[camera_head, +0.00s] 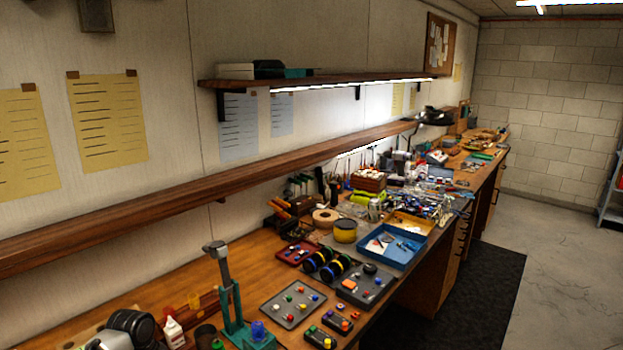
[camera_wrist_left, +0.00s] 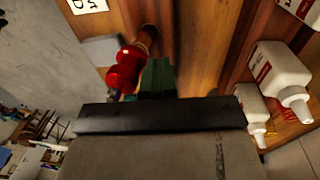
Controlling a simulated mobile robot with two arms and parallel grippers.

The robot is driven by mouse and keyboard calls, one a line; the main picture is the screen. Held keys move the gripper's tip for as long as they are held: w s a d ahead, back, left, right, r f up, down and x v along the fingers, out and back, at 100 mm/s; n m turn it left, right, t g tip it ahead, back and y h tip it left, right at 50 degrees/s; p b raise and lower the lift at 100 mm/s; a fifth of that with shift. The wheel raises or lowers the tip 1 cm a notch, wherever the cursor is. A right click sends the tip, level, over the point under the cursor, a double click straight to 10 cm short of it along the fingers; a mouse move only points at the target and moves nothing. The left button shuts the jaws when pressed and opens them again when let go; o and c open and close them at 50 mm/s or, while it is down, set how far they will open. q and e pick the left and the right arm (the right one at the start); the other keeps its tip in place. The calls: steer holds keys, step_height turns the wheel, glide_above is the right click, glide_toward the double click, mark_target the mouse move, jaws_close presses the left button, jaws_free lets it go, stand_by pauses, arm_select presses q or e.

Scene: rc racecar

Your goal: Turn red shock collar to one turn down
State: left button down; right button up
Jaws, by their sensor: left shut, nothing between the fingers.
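A glossy red ringed part (camera_wrist_left: 124,68), which looks like the red shock collar, shows in the left wrist view. A brownish cylinder adjoins it at upper right and a thin purple piece at lower left. My left gripper (camera_wrist_left: 157,64) shows as a dark green pair of fingers beyond a black bar. Its fingers are shut and empty, just right of the red part; I cannot tell whether they touch it. I cannot make out the red part in the head view. My right gripper is in neither view.
White bottles (camera_wrist_left: 278,72) stand right in the wrist view. In the head view, a tall green stand (camera_head: 232,305) rises from the wooden bench, near a grey parts tray (camera_head: 278,294) and a blue tray (camera_head: 372,258). Bare wood (camera_head: 180,283) lies left of the stand.

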arm_select(q)
step_height(320, 180, up, 3)
steer(key=p, duration=0.2)
steer(key=shift+d+f+p, duration=0.1)
steer(key=shift+p, duration=0.2)
steer(key=shift+r+b, duration=0.2)
steer(key=shift+b, duration=0.2)
steer(key=shift+s+d+r, duration=0.1)
steer(key=shift+s+r, duration=0.05)
steer(key=shift+r, duration=0.6)
steer(key=shift+s+r, duration=0.1)
steer(key=shift+r, duration=0.6)
